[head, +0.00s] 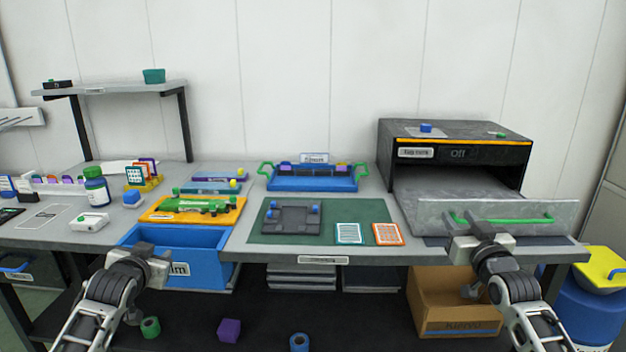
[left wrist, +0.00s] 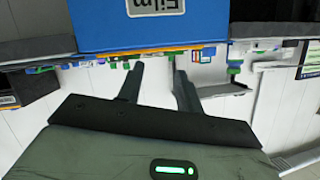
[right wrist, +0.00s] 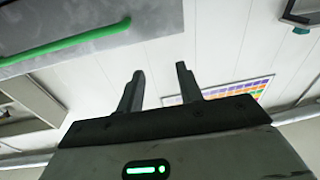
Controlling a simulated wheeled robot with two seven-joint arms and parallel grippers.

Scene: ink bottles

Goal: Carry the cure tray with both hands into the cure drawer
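A blue tray (head: 312,184) with green handles at both ends stands at the back middle of the bench, with small dark and coloured pieces in it. A grey drawer (head: 560,212) with a green handle (head: 520,220) stands open from a dark machine. My right gripper (head: 480,236) is open and empty in front of the left part of the drawer; the drawer handle shows at the upper left of the right wrist view (right wrist: 75,45), outside the fingers. My left gripper (head: 150,262) is open and empty by the blue Film drawer (head: 212,272), which also shows in the left wrist view (left wrist: 190,36).
The dark machine (head: 450,136) shows "Off". A green mat (head: 375,211) with a grey plate (head: 290,222) and two cards lies in front of the tray. An orange tray (head: 160,216) and bottles stand left. A cardboard box (head: 450,312) is below.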

